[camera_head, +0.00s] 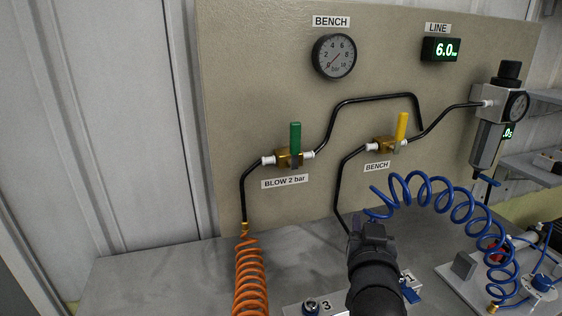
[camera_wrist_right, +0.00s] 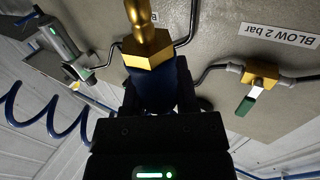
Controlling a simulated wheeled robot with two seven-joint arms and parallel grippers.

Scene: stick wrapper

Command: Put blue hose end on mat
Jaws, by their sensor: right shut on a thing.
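My right gripper (camera_head: 368,232) is shut on the blue hose end and holds it above the bench. In the right wrist view the hose end's brass fitting (camera_wrist_right: 148,52) and dark blue collar (camera_wrist_right: 153,92) stick out beyond the jaws. In the head view the gripper and arm hide most of the hose end. The blue coiled hose (camera_head: 440,192) arches from the gripper to the right and down to a brass fitting near the bench. I cannot make out a mat. My left gripper is not in view.
The grey bench (camera_head: 165,278) is clear at the left. An orange coiled hose (camera_head: 249,275) hangs at the front. A board behind carries a green-handled valve (camera_head: 292,152), a yellow-handled valve (camera_head: 392,140) and black pipes. Numbered fittings (camera_head: 314,306) sit near my forearm.

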